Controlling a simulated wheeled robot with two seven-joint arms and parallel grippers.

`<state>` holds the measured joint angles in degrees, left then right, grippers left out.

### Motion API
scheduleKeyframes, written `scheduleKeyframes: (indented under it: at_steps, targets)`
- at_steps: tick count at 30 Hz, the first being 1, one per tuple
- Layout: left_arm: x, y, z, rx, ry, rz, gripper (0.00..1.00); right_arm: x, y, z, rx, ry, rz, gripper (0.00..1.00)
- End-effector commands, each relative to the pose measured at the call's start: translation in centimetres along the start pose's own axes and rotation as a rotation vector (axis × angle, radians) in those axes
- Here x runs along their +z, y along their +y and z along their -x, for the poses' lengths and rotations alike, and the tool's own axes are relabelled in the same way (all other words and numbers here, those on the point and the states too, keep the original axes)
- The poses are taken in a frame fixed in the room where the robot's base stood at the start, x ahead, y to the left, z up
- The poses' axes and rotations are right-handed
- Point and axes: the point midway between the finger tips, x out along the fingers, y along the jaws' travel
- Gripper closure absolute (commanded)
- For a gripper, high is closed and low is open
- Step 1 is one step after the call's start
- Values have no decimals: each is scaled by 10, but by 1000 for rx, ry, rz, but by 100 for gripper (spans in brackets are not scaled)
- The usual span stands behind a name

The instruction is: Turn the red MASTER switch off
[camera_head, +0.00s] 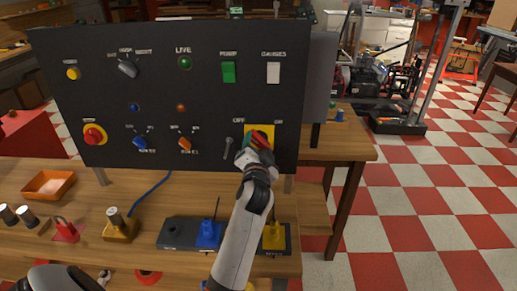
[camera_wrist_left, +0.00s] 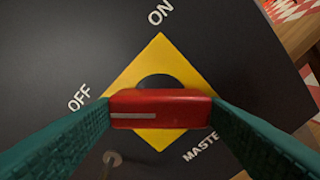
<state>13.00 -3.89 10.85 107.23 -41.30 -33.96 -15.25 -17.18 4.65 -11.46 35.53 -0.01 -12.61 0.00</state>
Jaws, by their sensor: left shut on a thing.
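The MASTER switch is a red bar handle (camera_wrist_left: 160,108) on a round black hub, in front of a yellow diamond-set plate (camera_wrist_left: 160,55) in the left wrist view. The handle's white stripe is on its left end, pointing towards the OFF label; ON is at the top. My left gripper (camera_wrist_left: 160,112) is shut on the red handle, its green fingers at both ends. In the head view the left gripper (camera_head: 258,143) covers much of the yellow plate (camera_head: 268,130) at the panel's lower right. My right gripper is not in view.
The black panel (camera_head: 205,100) stands on a wooden table (camera_head: 340,145). A small metal lever (camera_head: 228,147) is just left of the switch. A red knob (camera_head: 94,134) is at the panel's lower left. Boxes with upright levers (camera_head: 208,235) stand in front.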

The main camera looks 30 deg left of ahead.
Motion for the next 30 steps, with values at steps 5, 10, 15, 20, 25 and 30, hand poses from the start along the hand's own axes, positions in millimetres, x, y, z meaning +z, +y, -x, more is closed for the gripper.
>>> scheduleKeyframes:
  at_steps: [5,10,15,20,25,30]
  targets:
    - [-1,-1,0,-3,2,14,56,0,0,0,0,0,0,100]
    - [-1,-1,0,-3,2,15,56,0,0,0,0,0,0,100]
    - [-1,-1,0,-3,2,15,20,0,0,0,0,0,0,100]
    - [0,-1,0,-2,1,12,11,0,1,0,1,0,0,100]
    - [0,0,0,-1,1,11,11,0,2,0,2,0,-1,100]
    - [0,0,-1,-2,0,10,11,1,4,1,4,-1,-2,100]
